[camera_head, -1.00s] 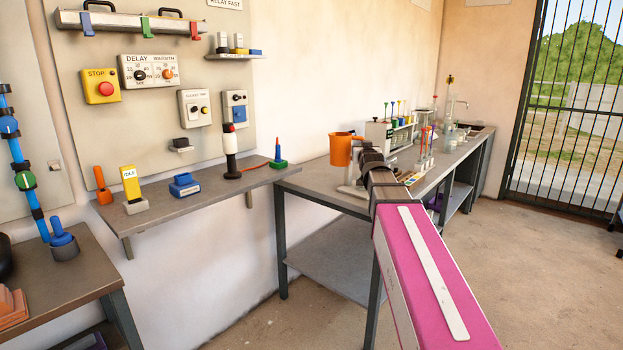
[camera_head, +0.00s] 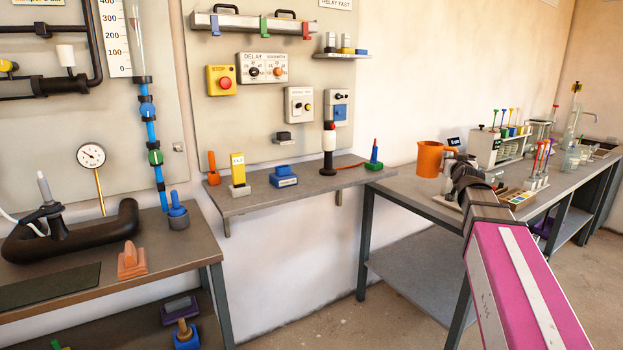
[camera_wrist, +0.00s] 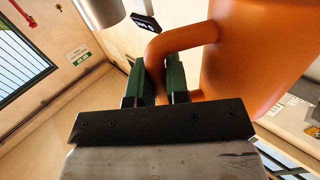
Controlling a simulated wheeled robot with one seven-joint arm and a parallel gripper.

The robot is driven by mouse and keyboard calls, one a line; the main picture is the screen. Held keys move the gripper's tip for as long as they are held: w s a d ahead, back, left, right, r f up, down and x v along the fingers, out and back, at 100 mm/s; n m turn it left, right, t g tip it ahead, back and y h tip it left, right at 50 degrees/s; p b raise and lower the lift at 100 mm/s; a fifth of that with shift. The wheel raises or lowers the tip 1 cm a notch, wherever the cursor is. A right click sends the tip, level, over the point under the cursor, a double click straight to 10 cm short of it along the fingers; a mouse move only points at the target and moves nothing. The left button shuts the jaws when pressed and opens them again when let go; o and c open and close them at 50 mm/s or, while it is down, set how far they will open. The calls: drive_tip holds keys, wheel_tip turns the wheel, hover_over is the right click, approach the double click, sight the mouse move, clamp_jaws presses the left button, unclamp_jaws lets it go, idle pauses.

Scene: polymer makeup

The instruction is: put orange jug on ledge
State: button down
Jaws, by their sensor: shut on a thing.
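The orange jug (camera_head: 430,158) is at the left end of the long bench on the right in the head view. In the wrist view the jug (camera_wrist: 255,50) fills the upper right, with its handle (camera_wrist: 185,38) curving down to the left. My gripper (camera_wrist: 165,80) is shut on that handle, one dark green finger on each side. The ledge (camera_head: 240,203) is the narrow grey wall shelf left of the bench. I cannot tell whether the jug touches the bench.
On the ledge stand an orange-handled tool (camera_head: 213,168), a yellow block (camera_head: 238,170), a blue block (camera_head: 284,177), a black-and-white lamp (camera_head: 328,148) and a green-based cone (camera_head: 373,157). Bare ledge shows between them. Racks (camera_head: 500,146) stand behind my arm on the bench.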

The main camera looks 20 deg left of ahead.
sight(330, 141)
drive_tip(key=s+a+r+n+g+y, duration=0.2)
drive_tip(key=s+a+n+g+y, duration=0.45)
drive_tip(key=a, duration=0.65)
drive_tip(key=s+a+r+n+g+y, duration=0.25)
drive_tip(key=s+a+n+y, duration=0.25)
drive_tip(key=s+a+y, duration=0.6)
drive_tip(key=w+a+h, duration=0.1)
drive_tip(key=w+a, duration=0.3)
drive_tip(key=a, duration=0.1)
drive_tip(key=w+a+h, duration=0.1)
drive_tip(key=w+a, duration=0.4)
drive_tip(key=a, duration=0.1)
drive_tip(key=w+a+h, duration=0.1)
drive_tip(key=w+a, duration=0.3)
drive_tip(key=a, duration=0.2)
drive_tip(key=shift+w+f, duration=0.1)
drive_tip(key=shift+w, duration=0.3)
drive_tip(key=f, duration=0.2)
drive_tip(key=shift+s+d+f, duration=0.3)
drive_tip(key=shift+s, duration=0.1)
drive_tip(key=shift+f, duration=0.65)
drive_tip(key=f, duration=0.3)
drive_tip(key=shift+w+a+f, duration=0.1)
drive_tip(key=shift+w+a, duration=0.2)
drive_tip(key=shift+w, duration=0.05)
